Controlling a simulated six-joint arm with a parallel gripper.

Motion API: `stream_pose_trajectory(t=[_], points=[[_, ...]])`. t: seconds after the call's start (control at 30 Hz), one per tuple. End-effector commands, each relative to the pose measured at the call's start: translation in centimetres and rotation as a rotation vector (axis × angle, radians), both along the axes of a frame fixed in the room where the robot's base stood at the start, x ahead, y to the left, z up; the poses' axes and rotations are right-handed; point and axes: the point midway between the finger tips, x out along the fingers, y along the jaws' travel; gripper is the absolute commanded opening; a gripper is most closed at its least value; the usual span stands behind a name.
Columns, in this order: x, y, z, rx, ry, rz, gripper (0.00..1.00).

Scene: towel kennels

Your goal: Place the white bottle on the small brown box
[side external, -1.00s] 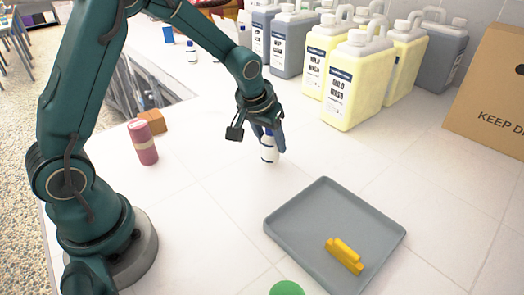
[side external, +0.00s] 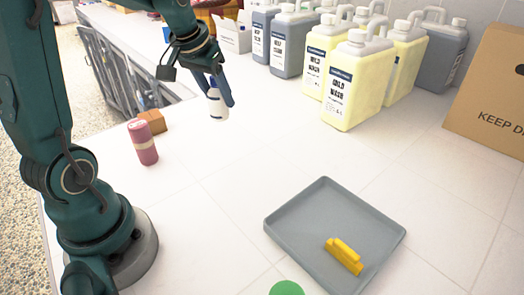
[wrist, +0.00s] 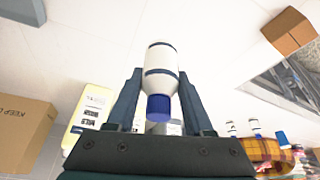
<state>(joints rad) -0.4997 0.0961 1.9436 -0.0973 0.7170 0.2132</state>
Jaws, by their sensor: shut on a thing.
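The white bottle (side external: 217,106) has dark blue bands and is held up above the table. It also shows in the wrist view (wrist: 161,62), with its blue cap (wrist: 158,107) toward my gripper. My gripper (side external: 219,90) is shut on the bottle, with one finger on each side of it (wrist: 158,95). The small brown box (side external: 153,120) stands on the table at the left, behind the pink cylinder, to the left of and below the held bottle in the side view. The box also shows at the top right of the wrist view (wrist: 289,29).
A pink cylinder (side external: 143,143) stands just in front of the box. A grey tray (side external: 290,215) with a yellow object (side external: 344,256) lies at front right. Yellow jugs (side external: 350,85) and a cardboard box (side external: 490,95) stand at the back right. The middle of the table is clear.

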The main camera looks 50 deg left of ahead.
Motion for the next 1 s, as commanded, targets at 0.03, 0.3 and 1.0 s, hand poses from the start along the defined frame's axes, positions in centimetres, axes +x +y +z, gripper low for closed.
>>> stream_pose_trajectory(t=[0.03,0.3,1.0], points=[[-0.1,0.0,0.2,0.003,-0.003,0.035,0.0],[-0.6,5.4,1.8,0.006,-0.003,0.492,0.0],[-9.6,22.1,1.5,0.003,0.006,1.383,0.0]])
